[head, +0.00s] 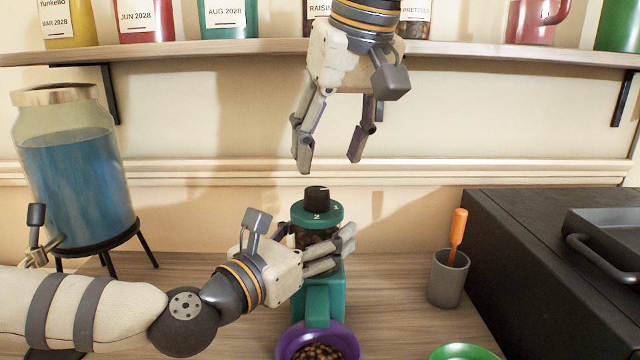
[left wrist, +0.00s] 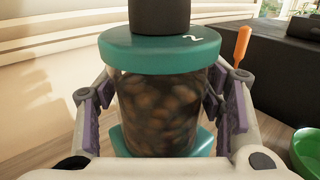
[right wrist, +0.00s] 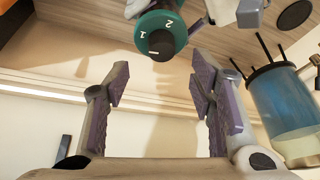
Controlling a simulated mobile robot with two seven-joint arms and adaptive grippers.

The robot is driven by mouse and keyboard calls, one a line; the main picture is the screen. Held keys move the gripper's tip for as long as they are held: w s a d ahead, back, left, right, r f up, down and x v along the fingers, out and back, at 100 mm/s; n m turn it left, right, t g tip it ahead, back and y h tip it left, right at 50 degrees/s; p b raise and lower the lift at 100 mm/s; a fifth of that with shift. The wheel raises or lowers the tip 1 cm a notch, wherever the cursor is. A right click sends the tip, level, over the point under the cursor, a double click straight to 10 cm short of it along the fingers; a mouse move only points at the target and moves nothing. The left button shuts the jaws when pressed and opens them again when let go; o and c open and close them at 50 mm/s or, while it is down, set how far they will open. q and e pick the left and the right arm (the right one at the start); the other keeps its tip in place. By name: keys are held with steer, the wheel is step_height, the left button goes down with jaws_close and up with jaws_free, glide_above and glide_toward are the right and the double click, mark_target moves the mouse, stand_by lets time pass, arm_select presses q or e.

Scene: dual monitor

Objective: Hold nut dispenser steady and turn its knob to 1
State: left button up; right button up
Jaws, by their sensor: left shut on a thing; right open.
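The nut dispenser (head: 322,293) is teal with a clear jar of nuts and stands upright on the counter. My left gripper (head: 318,243) is shut around its jar; the left wrist view shows purple pads on both sides of the jar (left wrist: 160,110). The black knob (head: 317,196) sits on the teal lid, which bears the numbers 1 and 2. A white mark shows on the knob; in the right wrist view the knob (right wrist: 161,45) has its mark pointing away from both numbers. My right gripper (head: 330,165) is open and empty, above the knob and apart from it.
A purple bowl of nuts (head: 340,338) is under the dispenser's spout. A grey cup with an orange-handled tool (head: 447,278) and a black appliance (head: 540,265) stand right. A blue-liquid jar (head: 75,170) stands left. A shelf (head: 230,50) with containers runs above.

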mark_target(318, 190)
steer(key=x, duration=0.6)
steer(key=shift+w+a+f, duration=0.1)
steer(key=shift+a+f, duration=0.05)
steer(key=shift+f, duration=0.25)
steer(key=c, duration=1.2)
